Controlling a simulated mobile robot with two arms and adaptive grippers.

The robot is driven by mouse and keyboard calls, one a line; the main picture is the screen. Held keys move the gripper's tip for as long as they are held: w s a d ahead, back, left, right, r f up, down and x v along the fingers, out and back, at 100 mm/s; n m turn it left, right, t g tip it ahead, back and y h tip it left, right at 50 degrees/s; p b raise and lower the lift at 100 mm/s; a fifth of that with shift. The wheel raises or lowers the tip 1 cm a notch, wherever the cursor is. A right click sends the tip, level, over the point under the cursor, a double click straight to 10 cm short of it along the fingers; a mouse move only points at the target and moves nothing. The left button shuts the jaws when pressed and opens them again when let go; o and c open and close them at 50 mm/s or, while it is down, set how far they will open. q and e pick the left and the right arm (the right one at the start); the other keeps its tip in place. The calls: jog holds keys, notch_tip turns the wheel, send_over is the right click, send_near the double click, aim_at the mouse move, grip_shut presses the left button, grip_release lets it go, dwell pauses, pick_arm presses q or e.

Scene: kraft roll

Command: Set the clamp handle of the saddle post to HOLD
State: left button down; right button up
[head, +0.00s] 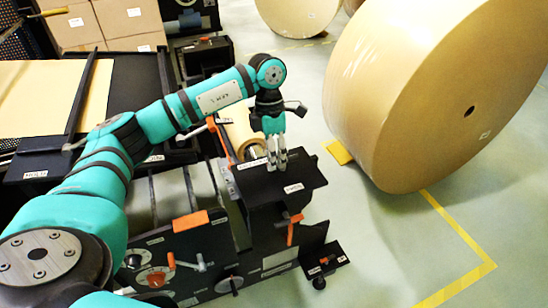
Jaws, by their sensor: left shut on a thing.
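The black saddle post (262,208) stands right of centre in the head view. Its flat top bears two white labels, one at its left edge (252,164) and one nearer the front (293,188); both are too small to read surely. My left gripper (277,164) reaches down onto the post top between these labels, its fingers close together and shut on a small part there. This part is mostly hidden by the fingers, so I cannot tell surely that it is the clamp handle or which way it points. My right gripper is not in view.
A large kraft roll (425,95) stands on the floor to the right, beside a yellow block (339,152). An orange lever (293,230) is on the post's front side. A machine panel (185,250) with knobs lies left of the post. Green floor is clear at the lower right.

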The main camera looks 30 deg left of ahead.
pick_arm(q)
jog(key=shift+r, duration=0.1)
jog(key=c, duration=1.2)
grip_release()
jog(key=r, duration=0.4)
jog(key=w+a+r, duration=0.1)
jog(key=r, duration=0.2)
jog(key=a+r, duration=0.1)
jog(key=r, duration=0.3)
jog(key=shift+w+r, duration=0.25)
jog(key=shift+r, duration=0.05)
